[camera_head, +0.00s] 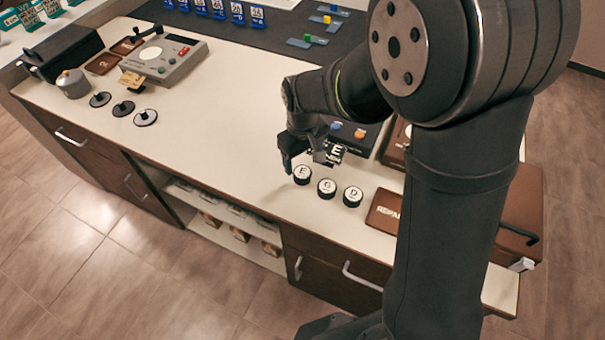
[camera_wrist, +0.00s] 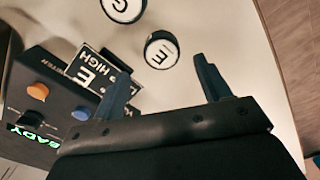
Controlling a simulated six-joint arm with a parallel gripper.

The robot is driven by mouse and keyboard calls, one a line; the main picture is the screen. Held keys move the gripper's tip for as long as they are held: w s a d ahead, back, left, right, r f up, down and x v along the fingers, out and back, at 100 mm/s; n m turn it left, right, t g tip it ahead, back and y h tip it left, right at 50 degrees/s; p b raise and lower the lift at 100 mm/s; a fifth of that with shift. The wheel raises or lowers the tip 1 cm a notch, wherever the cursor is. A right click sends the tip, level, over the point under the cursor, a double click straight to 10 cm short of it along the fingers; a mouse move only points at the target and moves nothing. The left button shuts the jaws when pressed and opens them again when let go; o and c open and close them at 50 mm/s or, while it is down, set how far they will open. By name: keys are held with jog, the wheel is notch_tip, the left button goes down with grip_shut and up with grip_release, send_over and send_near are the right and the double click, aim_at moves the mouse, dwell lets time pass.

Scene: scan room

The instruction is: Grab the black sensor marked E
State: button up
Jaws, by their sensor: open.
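The sensor marked E (camera_head: 302,174) is a short black cylinder with a white top and a black letter E. It stands upright on the counter, leftmost of a row of three in the head view. My gripper (camera_head: 303,155) is above the counter beside the row, close to the E sensor. In the wrist view my gripper (camera_wrist: 165,80) has its two blue-grey fingers spread wide, with nothing held between them.
Sensors G (camera_head: 326,188) and D (camera_head: 352,196) stand to the right of E. A dark box with orange and blue knobs (camera_wrist: 50,105) and a small sign reading E HIGH (camera_wrist: 95,75) are close to my left finger. The counter (camera_head: 215,130) left of E is clear.

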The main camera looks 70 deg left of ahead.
aim_at(303, 172)
jog(key=shift+s+d+f, duration=0.1)
jog(key=shift+d+f, duration=0.05)
jog(key=shift+f, duration=2.55)
jog(key=c, duration=1.1)
jog(key=shift+r, duration=0.1)
